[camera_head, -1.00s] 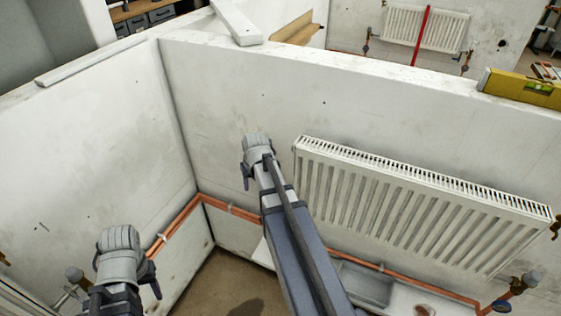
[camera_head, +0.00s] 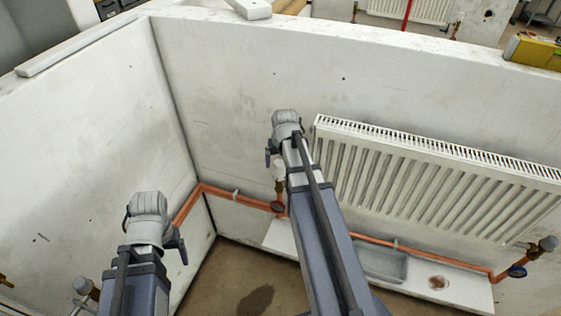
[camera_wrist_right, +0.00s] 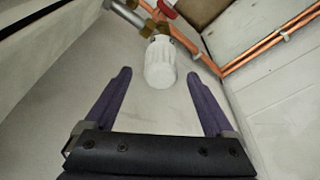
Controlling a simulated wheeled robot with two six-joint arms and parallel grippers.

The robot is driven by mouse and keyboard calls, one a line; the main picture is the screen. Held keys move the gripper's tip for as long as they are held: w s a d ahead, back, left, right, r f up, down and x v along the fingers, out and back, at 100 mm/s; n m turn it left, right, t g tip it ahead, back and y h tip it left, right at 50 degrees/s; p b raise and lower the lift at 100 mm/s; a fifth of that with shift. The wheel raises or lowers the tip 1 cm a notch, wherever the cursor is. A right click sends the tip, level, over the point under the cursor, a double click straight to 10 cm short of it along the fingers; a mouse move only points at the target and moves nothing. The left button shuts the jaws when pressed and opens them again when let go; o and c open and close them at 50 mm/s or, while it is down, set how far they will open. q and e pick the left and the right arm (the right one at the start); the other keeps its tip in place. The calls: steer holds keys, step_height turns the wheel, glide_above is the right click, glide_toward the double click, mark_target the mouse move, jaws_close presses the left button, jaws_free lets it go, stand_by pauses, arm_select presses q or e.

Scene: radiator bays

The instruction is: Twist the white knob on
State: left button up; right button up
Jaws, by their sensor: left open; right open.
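The white knob (camera_head: 278,171) sits on a brass valve at the left end of the radiator (camera_head: 430,180), just below my right wrist in the head view. In the right wrist view, the knob (camera_wrist_right: 160,63) is a ribbed white cylinder on its valve. My right gripper (camera_wrist_right: 158,76) is open, with one dark finger on each side of the knob. The fingers appear apart from it, and the knob is around the level of the fingertips. In the head view my right gripper (camera_head: 270,157) is mostly hidden behind its wrist. My left gripper (camera_head: 180,246) is open, mostly hidden, and away from the knob.
Copper pipe (camera_head: 240,197) runs along the low wall and into the corner. A grey tray (camera_head: 382,262) lies on a white ledge under the radiator. Another valve (camera_head: 538,247) is at the radiator's right end. A yellow level (camera_head: 533,50) lies on the wall top.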

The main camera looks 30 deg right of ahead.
mark_target(279, 168)
steer(key=b+x, duration=0.3)
steer(key=x, duration=0.2)
steer(key=shift+b, duration=0.35)
steer(key=shift+r, duration=0.15)
jaws_close()
steer(key=shift+s, duration=0.1)
stand_by(0.6)
steer(key=shift+a, duration=0.1)
